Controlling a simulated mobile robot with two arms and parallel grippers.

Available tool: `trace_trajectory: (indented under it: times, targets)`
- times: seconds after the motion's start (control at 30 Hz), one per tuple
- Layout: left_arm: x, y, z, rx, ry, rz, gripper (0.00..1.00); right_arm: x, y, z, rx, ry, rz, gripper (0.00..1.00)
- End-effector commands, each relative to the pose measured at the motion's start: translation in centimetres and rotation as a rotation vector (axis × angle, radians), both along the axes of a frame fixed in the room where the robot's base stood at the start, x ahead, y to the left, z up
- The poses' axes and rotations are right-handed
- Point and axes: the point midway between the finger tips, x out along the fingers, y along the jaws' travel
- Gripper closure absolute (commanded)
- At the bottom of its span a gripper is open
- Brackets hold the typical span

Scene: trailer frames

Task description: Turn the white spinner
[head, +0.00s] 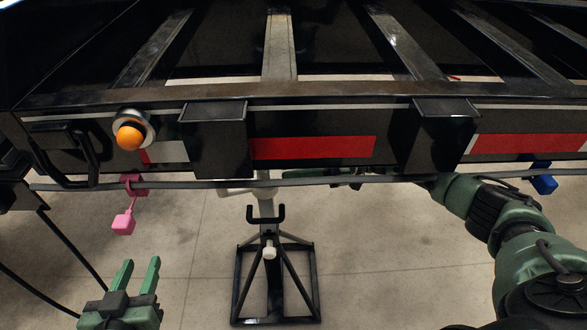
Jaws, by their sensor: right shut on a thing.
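The white spinner (240,191) shows as a pale horizontal piece with an upright white post, just under the trailer's rear beam, in the middle of the head view. The beam and a grey cable hide much of it. My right arm comes in from the right, and my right gripper (322,172) reaches behind the cable, by the spinner's right side. It is shut on the spinner, though its fingertips are mostly hidden. My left gripper (138,276) is at the lower left, open and empty, with its two green fingers pointing up, well apart from the spinner.
The black trailer beam (312,147) with red strips spans the view. An orange lamp (130,136), a pink tag (124,222) and a blue tag (543,184) are along it. A black stand (273,320) with a white knob (269,251) is on the floor. The floor to its right is clear.

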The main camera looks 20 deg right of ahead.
Motion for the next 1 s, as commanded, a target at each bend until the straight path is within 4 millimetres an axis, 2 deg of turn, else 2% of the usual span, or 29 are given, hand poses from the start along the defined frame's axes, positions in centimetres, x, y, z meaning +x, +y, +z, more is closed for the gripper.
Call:
trace_trajectory:
  times: [0.7, 0.73, 0.8, 1.0]
  targets:
    - [0.00, 0.00, 0.00, 0.000, 0.001, 0.000, 0.64, 0.08, 0.18, 0.20, 0.005, -0.003, 0.001, 1.00]
    - [0.00, 0.00, 0.00, 0.000, 0.001, 0.000, 0.64, 0.08, 0.18, 0.19, 0.005, -0.003, 0.001, 0.71]
    - [0.00, 0.00, 0.00, 0.000, 0.001, 0.000, 0.64, 0.06, 0.18, 0.18, 0.005, -0.003, 0.001, 0.55]
    - [0.00, 0.01, 0.00, 0.000, 0.000, 0.000, 0.64, 0.02, 0.10, 0.08, 0.002, -0.001, 0.001, 0.55]
